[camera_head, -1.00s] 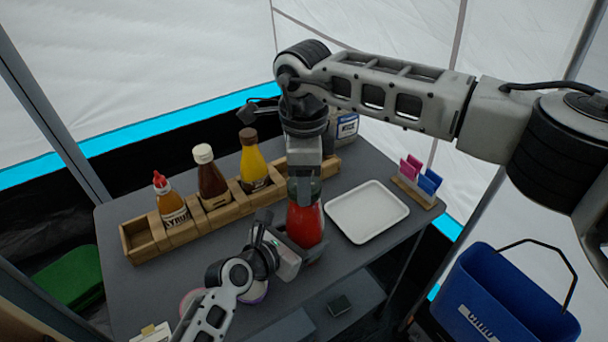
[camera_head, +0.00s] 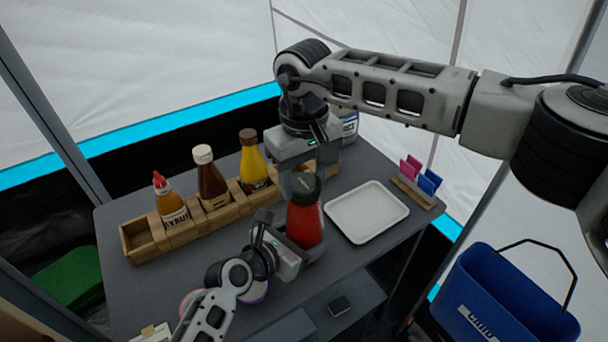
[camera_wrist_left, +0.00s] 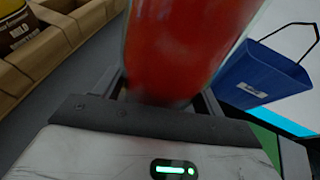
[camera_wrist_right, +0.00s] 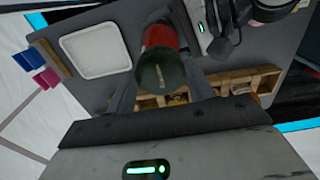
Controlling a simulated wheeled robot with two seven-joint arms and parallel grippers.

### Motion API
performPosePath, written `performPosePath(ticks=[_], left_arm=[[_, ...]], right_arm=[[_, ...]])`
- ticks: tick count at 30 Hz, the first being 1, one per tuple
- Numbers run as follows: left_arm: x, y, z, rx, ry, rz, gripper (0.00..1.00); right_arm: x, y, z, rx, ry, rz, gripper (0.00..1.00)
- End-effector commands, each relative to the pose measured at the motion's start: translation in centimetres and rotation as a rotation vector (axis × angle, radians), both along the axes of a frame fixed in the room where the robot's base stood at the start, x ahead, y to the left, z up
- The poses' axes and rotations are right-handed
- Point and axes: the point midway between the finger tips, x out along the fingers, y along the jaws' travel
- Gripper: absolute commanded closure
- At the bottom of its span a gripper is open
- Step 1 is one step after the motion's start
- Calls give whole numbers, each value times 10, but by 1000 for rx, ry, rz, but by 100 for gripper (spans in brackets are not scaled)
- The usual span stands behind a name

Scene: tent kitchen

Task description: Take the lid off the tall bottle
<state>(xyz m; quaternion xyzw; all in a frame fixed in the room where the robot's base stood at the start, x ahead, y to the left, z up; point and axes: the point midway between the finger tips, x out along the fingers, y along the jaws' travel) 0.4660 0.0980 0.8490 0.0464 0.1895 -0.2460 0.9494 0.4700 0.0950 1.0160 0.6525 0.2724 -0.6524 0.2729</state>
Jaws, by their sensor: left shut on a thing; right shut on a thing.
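The tall bottle (camera_head: 305,225) is red and stands upright near the front middle of the table, left of the white tray. Its dark green lid (camera_head: 305,188) sits on top; whether it is loose cannot be told. My right gripper (camera_head: 303,180) comes down from above and is shut on the lid. In the right wrist view the lid (camera_wrist_right: 160,78) lies between the two fingers. My left gripper (camera_head: 296,246) is shut on the bottle's lower body from the front left. In the left wrist view the red body (camera_wrist_left: 185,50) fills the space between the fingers.
A wooden rack (camera_head: 150,240) holds several sauce bottles at the left and back. A white tray (camera_head: 367,212) lies to the right, with pink and blue packets in a holder (camera_head: 415,190) beyond it. A blue bucket (camera_head: 500,300) stands off the table's right side.

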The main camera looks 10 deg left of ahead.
Motion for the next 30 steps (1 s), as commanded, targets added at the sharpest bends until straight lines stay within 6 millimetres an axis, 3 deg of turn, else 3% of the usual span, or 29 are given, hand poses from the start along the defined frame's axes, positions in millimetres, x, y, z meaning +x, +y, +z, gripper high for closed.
performPosePath(ticks=[17,30], left_arm=[[0,0,0,-1,2,0,94],[0,0,0,-1,2,0,94]], right_arm=[[0,0,1,0,0,-1,75],[0,0,14,0,0,-2,75]])
